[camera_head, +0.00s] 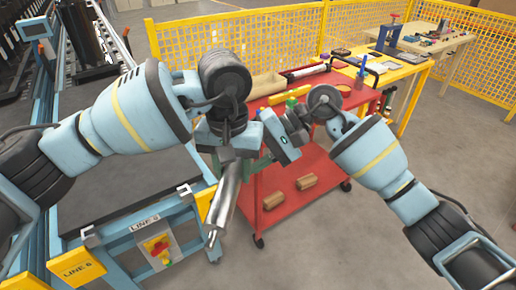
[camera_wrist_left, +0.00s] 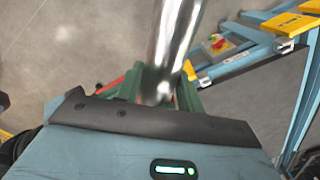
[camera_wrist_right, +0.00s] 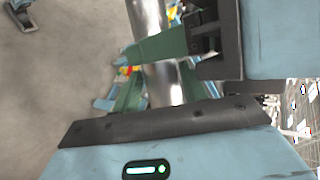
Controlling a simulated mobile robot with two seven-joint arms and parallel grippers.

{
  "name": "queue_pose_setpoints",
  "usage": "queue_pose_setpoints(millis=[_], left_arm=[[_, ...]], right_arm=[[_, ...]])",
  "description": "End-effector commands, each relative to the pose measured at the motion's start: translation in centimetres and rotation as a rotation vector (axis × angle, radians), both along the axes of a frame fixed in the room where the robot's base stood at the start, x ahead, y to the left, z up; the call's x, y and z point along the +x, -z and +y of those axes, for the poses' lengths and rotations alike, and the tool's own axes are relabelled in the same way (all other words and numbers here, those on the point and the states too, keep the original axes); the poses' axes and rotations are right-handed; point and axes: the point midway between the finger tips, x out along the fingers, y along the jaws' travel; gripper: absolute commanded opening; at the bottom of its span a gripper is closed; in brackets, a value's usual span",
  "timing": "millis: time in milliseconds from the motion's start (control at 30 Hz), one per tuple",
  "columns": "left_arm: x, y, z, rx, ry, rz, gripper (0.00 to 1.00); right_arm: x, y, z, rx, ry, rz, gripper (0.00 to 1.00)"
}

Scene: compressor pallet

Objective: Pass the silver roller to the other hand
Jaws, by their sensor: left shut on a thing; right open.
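The silver roller (camera_head: 223,205) is a shiny metal cylinder. In the head view it hangs at a slant, its lower end in front of the blue frame. My left gripper (camera_head: 228,152) is shut on its upper part. In the left wrist view the roller (camera_wrist_left: 172,45) rises from between the green fingers (camera_wrist_left: 160,92). My right gripper (camera_head: 262,160) is close beside the left one. In the right wrist view the roller (camera_wrist_right: 165,82) runs between my right gripper's open green fingers (camera_wrist_right: 160,90), with a left finger crossing it nearby. Contact with the right fingers cannot be told.
A red cart (camera_head: 330,172) with two brown blocks (camera_head: 290,190) on its lower shelf stands behind the grippers. The blue LINE 6 frame (camera_head: 120,215) with a control box (camera_head: 158,250) is at the lower left. A yellow mesh fence (camera_head: 250,42) stands behind.

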Motion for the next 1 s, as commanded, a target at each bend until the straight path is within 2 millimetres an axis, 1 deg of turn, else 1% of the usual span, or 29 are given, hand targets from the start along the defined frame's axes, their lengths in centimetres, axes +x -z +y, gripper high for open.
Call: queue_pose_setpoints(millis=[100,367,467,700,733,767,933,1000], left_arm=[[0.02,-0.17,-0.01,-0.002,0.0,-0.003,0.0],[0.02,-0.17,-0.02,-0.002,0.0,-0.003,0.0],[0.02,-0.17,-0.02,-0.002,0.0,-0.003,0.0],[0.02,-0.17,-0.01,-0.002,0.0,-0.003,0.0],[0.02,-0.17,-0.01,-0.002,0.0,-0.003,0.0],[0.02,-0.17,-0.01,-0.002,0.0,-0.003,0.4],[0.01,-0.13,-0.01,0.0,0.0,-0.002,0.62],[0.01,-0.11,-0.01,0.0,0.0,-0.002,0.63]], right_arm=[[-0.12,0.14,0.39,0.0,0.0,-0.001,0.43],[-0.13,0.18,0.47,0.001,0.001,-0.001,0.43],[-0.13,0.18,0.46,0.001,0.001,-0.001,0.32],[-0.13,0.17,0.44,0.0,0.0,-0.001,0.01],[-0.13,0.17,0.44,0.0,0.0,-0.001,0.0],[-0.11,0.0,0.46,0.004,0.0,-0.003,0.0],[-0.11,0.0,0.46,0.004,0.0,-0.003,0.0],[-0.11,0.0,0.46,0.004,0.0,-0.003,0.0]])
